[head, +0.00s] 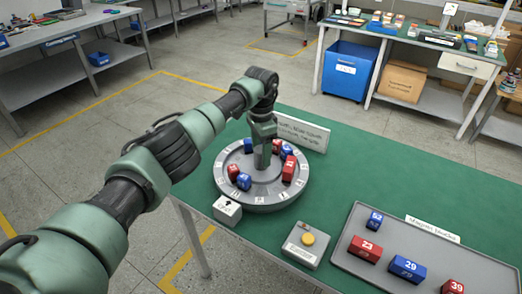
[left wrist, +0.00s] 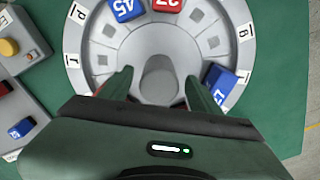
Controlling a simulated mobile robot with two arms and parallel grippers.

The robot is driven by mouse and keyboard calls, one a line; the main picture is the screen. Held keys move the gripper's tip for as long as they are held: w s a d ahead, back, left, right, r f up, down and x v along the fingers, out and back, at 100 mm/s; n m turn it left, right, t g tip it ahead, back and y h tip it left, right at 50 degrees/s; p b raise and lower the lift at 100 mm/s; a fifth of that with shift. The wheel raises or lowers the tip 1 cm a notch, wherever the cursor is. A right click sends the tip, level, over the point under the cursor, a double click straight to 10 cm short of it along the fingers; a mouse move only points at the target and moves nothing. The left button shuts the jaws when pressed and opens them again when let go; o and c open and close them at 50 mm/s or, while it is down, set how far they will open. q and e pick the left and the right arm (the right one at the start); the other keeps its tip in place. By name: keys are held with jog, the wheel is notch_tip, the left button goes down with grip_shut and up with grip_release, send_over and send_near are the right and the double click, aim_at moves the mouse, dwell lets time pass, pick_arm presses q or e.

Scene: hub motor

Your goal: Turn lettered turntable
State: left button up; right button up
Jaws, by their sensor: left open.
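The grey turntable (head: 263,200) with a lettered rim sits on the green table and carries several red and blue numbered blocks, such as a red one (head: 289,171) and a blue one (head: 244,181). My left gripper (head: 262,160) points down over its middle. In the left wrist view, the turntable (left wrist: 85,55) shows its round grey hub (left wrist: 160,85) between the two open fingers of the left gripper (left wrist: 159,74). The fingers appear apart from the hub; their height against it is hard to tell. My right gripper is not in view.
A small white arrow marker (head: 227,210) stands at the turntable's front edge. A grey box with a yellow button (head: 308,239) is right of it. A grey tray (head: 345,243) with numbered blocks lies further right. A sign (head: 304,133) stands behind the turntable.

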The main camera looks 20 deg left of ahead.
pick_arm(q)
notch_tip(320, 180, up, 8)
jog(key=shift+f+b, duration=0.1)
jog(key=shift+b, duration=0.6)
dwell(0.5)
